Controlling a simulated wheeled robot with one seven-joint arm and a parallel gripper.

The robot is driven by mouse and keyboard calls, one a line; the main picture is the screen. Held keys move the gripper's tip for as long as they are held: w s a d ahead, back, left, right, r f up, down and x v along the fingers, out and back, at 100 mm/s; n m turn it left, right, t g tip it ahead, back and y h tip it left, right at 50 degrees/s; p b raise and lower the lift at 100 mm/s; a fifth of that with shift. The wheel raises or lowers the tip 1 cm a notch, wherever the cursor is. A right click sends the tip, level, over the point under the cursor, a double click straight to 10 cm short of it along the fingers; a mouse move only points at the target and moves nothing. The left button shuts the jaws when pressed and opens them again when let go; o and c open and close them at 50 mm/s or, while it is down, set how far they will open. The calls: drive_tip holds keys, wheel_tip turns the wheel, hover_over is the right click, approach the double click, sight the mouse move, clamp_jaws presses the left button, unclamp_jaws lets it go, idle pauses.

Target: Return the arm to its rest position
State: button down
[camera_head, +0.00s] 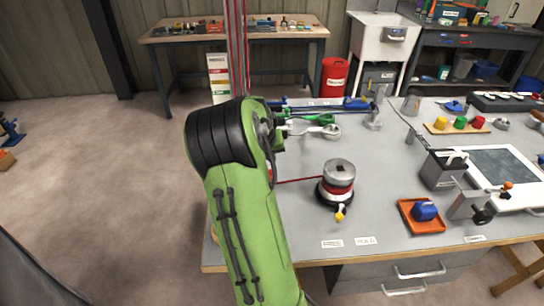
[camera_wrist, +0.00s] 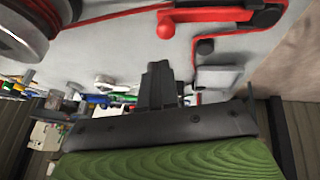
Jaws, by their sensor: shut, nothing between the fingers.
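My green arm (camera_head: 245,225) rises from the bottom of the head view and bends at a black-ribbed joint over the left end of the grey workbench (camera_head: 300,225). My gripper does not show clearly in the head view; the arm hides that area. In the wrist view my gripper (camera_wrist: 158,70) is a dark pair of fingers pressed together, with nothing held. Behind it in that view lie the bench top and a red lever with a ball end (camera_wrist: 166,28); I cannot tell the distance between them.
A winch with a red line (camera_head: 338,185) stands on the bench, right of my arm. An orange tray (camera_head: 408,222) with a blue block (camera_head: 425,210) sits farther right. Red lines (camera_head: 236,50) hang just behind my arm. The floor on the left (camera_head: 90,180) is mostly clear.

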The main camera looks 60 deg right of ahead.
drive_tip(key=d+r+p+v, duration=0.1)
drive_tip(key=d+p+v, duration=0.1)
drive_tip(key=v, duration=0.9)
drive_tip(key=shift+s+p, duration=0.15)
drive_tip(key=shift+p, duration=0.2)
drive_tip(key=shift+r, duration=0.1)
